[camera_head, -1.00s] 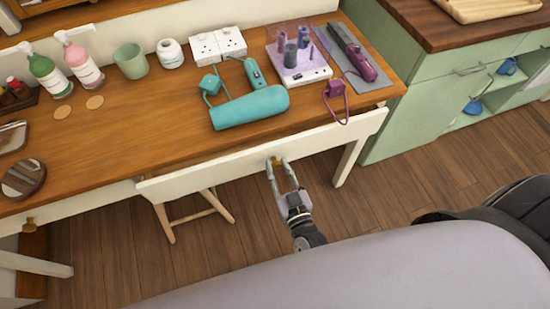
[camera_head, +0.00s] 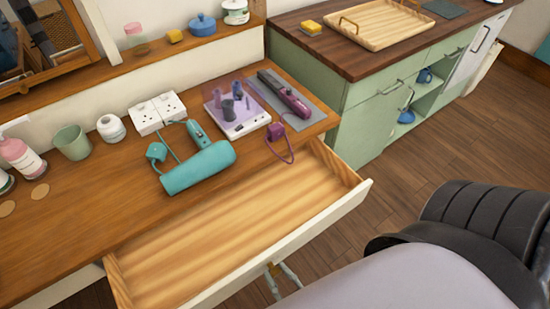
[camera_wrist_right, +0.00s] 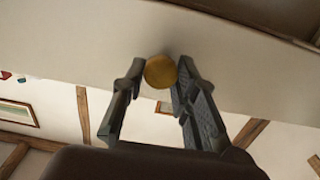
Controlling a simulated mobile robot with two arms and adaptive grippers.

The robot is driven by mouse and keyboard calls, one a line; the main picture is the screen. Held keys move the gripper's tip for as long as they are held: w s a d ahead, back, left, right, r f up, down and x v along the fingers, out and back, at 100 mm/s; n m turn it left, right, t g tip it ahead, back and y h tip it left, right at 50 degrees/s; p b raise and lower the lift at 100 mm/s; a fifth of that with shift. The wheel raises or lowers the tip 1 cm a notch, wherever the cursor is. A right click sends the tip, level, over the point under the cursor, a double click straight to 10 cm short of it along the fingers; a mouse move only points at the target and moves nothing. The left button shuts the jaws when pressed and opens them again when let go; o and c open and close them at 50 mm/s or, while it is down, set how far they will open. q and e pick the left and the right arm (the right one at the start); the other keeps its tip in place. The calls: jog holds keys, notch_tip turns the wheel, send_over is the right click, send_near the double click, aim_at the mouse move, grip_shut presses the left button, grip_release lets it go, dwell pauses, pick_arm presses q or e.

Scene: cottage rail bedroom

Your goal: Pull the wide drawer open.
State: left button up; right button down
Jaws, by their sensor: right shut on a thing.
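The wide drawer (camera_head: 215,232) stands pulled out from under the wooden desk (camera_head: 75,210). Its inside is bare light wood and looks empty. My right gripper (camera_head: 274,272) is at the middle of the drawer's white front, partly cut off by my own body below. In the right wrist view my right gripper (camera_wrist_right: 153,82) has its two fingers on either side of the round brass knob (camera_wrist_right: 160,71), shut on it. The white drawer front (camera_wrist_right: 80,40) fills the upper part of that view. My left gripper is not in view.
On the desk stand a teal hair dryer (camera_head: 198,168), a white socket block (camera_head: 157,112), a green cup (camera_head: 72,142) and a purple styler (camera_head: 284,95). A purple cord loop (camera_head: 281,145) hangs at the desk's front edge. A green cabinet (camera_head: 350,115) stands to the right.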

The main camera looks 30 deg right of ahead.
jog(key=c, duration=1.3)
grip_release()
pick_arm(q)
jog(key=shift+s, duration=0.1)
pick_arm(e)
jog(key=s, duration=1.2)
jog(key=shift+d, duration=0.2)
